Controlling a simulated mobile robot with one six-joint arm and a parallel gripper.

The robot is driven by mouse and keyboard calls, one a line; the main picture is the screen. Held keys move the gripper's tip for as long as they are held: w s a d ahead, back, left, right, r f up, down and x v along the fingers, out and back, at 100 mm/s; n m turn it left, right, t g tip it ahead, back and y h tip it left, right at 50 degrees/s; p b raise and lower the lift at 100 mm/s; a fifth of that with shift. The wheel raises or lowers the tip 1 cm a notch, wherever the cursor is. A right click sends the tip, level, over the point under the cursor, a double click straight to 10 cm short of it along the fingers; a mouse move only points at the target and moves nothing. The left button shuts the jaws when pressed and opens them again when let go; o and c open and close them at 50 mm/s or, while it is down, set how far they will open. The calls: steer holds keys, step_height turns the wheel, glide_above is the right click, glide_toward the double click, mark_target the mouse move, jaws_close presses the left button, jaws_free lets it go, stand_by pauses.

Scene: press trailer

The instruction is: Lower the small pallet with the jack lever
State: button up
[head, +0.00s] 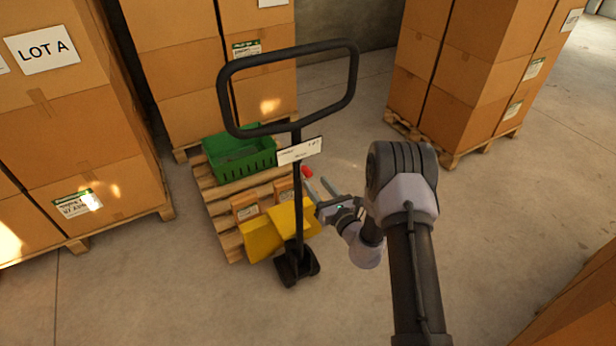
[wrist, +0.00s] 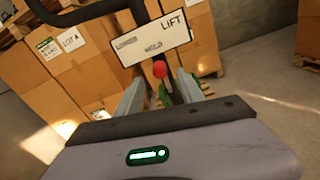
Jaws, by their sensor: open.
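The yellow pallet jack (head: 262,236) stands at the near end of the small pallet (head: 210,192), with its black looped handle (head: 222,95) upright. The jack lever's red knob (head: 307,172) shows beside the handle post, just below a white sign. In the wrist view, the red knob (wrist: 159,69) is between and beyond my fingertips, under the sign (wrist: 152,42) reading LIFT and HOLD. My gripper (head: 325,187) is open, its fingers pointing at the knob. I cannot tell whether they touch it. The small pallet carries a green crate (head: 240,155) and small boxes (head: 246,206).
Tall box stacks on pallets stand at left (head: 70,150), behind (head: 190,60) and at right (head: 470,70). The left stack bears a LOT A label. Another box (head: 580,310) is at the lower right. The concrete floor (head: 480,220) between is clear.

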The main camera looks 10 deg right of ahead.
mark_target(310, 176)
steer(key=b+x, duration=0.1)
steer(key=x, duration=0.5)
steer(key=shift+w+a, duration=0.1)
jaws_close()
stand_by(1.1)
